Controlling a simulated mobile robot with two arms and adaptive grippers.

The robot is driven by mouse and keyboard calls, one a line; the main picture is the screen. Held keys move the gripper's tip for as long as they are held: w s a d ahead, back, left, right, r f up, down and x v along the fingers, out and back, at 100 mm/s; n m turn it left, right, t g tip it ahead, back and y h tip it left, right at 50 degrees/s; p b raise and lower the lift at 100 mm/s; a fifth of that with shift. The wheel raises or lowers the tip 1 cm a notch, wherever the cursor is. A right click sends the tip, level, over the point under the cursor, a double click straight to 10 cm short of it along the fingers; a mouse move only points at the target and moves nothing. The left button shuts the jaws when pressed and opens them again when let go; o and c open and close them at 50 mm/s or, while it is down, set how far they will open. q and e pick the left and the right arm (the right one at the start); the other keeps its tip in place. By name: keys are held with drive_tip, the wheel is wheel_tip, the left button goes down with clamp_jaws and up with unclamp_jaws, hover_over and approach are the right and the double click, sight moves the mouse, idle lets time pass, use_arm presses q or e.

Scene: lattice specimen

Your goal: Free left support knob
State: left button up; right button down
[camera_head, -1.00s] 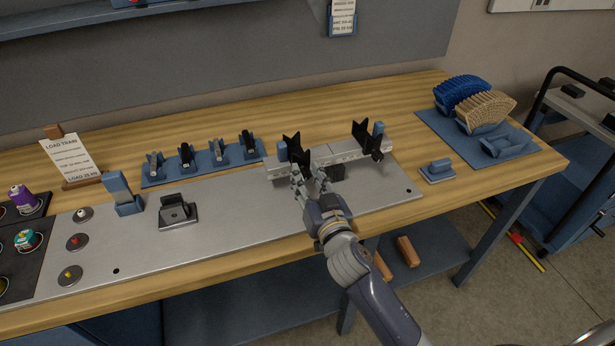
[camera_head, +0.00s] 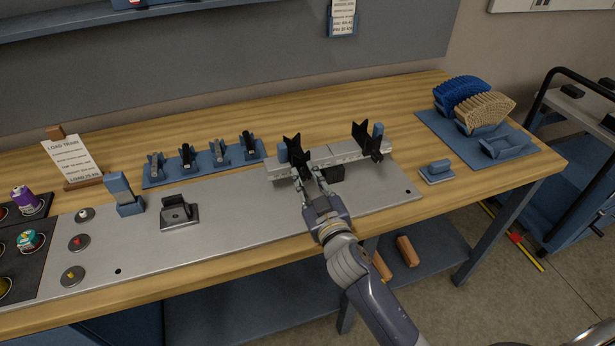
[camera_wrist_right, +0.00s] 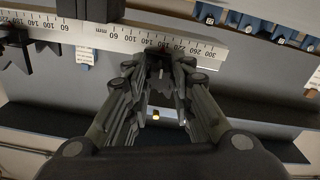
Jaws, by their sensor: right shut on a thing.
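The left support (camera_head: 296,150) is a black V-notched upright on the grey ruled beam (camera_head: 335,155). The right support (camera_head: 366,138) is a similar black upright near the beam's right end. My right gripper (camera_head: 310,177) is at the front of the left support, shut on the small dark left support knob. The fingertips hide that knob in the head view. In the right wrist view, the fingers (camera_wrist_right: 159,68) meet around the dark knob (camera_wrist_right: 158,56) just under the beam's millimetre scale (camera_wrist_right: 110,33). My left gripper is not in view.
A grey plate (camera_head: 240,235) lies under the beam. A black block (camera_head: 334,174) sits just right of my fingers. A blue rack with several small holders (camera_head: 205,160) stands to the left. A blue block on a pad (camera_head: 438,171) lies at right.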

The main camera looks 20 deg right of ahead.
drive_tip(key=n, duration=0.4)
drive_tip(key=shift+n+p, duration=0.3)
drive_tip(key=shift+p, duration=0.05)
drive_tip(key=n, duration=0.4)
drive_tip(key=shift+n+p, duration=0.3)
drive_tip(key=n, duration=0.4)
drive_tip(key=shift+n+p, duration=0.3)
drive_tip(key=shift+p, duration=0.05)
drive_tip(key=n+p, duration=0.1)
drive_tip(key=n, duration=0.3)
drive_tip(key=shift+n, duration=0.3)
drive_tip(key=n, duration=0.3)
drive_tip(key=shift+n+p, duration=0.3)
drive_tip(key=shift+p, duration=0.1)
drive_tip(key=n+p, duration=0.1)
drive_tip(key=n, duration=0.3)
drive_tip(key=n+p, duration=0.2)
drive_tip(key=n, duration=0.3)
drive_tip(key=shift+f+n+p, duration=0.15)
drive_tip(key=shift+n+p, duration=0.9)
drive_tip(key=shift+n, duration=0.95)
